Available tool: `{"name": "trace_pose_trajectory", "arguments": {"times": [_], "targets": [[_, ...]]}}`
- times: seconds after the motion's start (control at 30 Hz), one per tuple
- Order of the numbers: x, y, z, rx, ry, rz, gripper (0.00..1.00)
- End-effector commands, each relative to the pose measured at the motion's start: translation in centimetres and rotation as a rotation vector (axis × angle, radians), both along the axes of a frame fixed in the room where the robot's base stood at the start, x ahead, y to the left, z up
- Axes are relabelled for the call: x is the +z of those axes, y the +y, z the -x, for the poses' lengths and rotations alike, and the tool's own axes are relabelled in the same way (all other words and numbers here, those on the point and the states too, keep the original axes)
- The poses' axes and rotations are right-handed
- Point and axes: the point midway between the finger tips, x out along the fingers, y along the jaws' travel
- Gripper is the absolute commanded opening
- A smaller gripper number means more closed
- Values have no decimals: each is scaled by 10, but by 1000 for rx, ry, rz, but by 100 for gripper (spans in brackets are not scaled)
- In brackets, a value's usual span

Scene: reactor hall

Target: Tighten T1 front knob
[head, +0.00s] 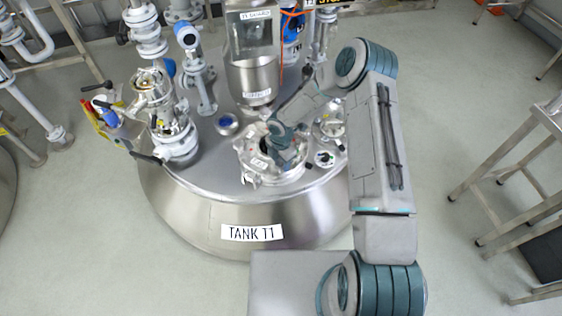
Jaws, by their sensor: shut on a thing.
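Tank T1 (200,222) is a wide steel vessel with a "TANK T1" label (252,232) on its front wall. A round hatch (246,158) with clamps around its rim sits near the front of its top. A small pale fitting (249,181) shows at the hatch's front left edge. My arm reaches in from the right, and my gripper (276,151) is low over the hatch. It is shut on a small part there. The fingertips and the held part are too small and covered to make out, so I cannot tell which knob it is.
A sight-glass vessel (252,78) stands just behind the hatch. Pipes and valves (172,135) crowd the tank top's left side. A round gauge-like fitting (325,158) sits right of the hatch. A metal frame table (510,165) stands at the right, with clear floor between.

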Motion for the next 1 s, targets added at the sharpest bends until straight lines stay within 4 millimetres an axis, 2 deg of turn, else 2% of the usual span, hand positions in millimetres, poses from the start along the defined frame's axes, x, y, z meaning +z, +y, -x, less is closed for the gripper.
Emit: {"name": "trace_pose_trajectory", "arguments": {"times": [1.0], "targets": [[-1,1,-2,-931,-3,-1,23]]}}
